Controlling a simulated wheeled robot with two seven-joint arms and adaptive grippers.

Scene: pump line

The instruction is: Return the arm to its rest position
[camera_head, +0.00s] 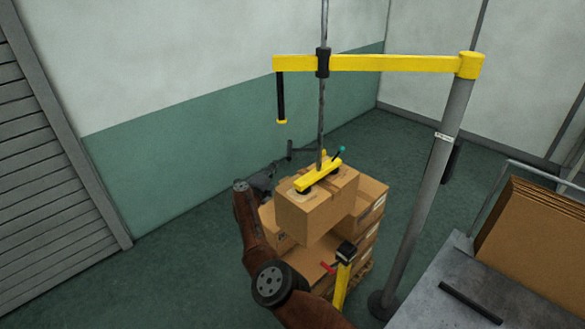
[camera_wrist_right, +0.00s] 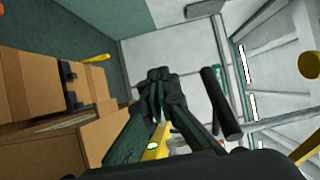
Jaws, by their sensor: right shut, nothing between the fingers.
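My right arm reaches up from the bottom of the head view, left of the boxes. Its dark gripper (camera_head: 264,180) is beyond the lifted box and partly hidden by it. In the right wrist view the gripper's fingers (camera_wrist_right: 160,78) are together, with nothing seen between them. A black cylindrical bar (camera_wrist_right: 221,103) shows close beside the fingers; whether they touch it I cannot tell. My left gripper is not in view.
A yellow suction lifter (camera_head: 318,177) hangs from a yellow boom (camera_head: 400,63) on a grey post (camera_head: 428,190). Its pads rest on a carton (camera_head: 305,215) among stacked cartons. A yellow post with a black top (camera_head: 345,252) stands in front. A metal table (camera_head: 440,300) is at right.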

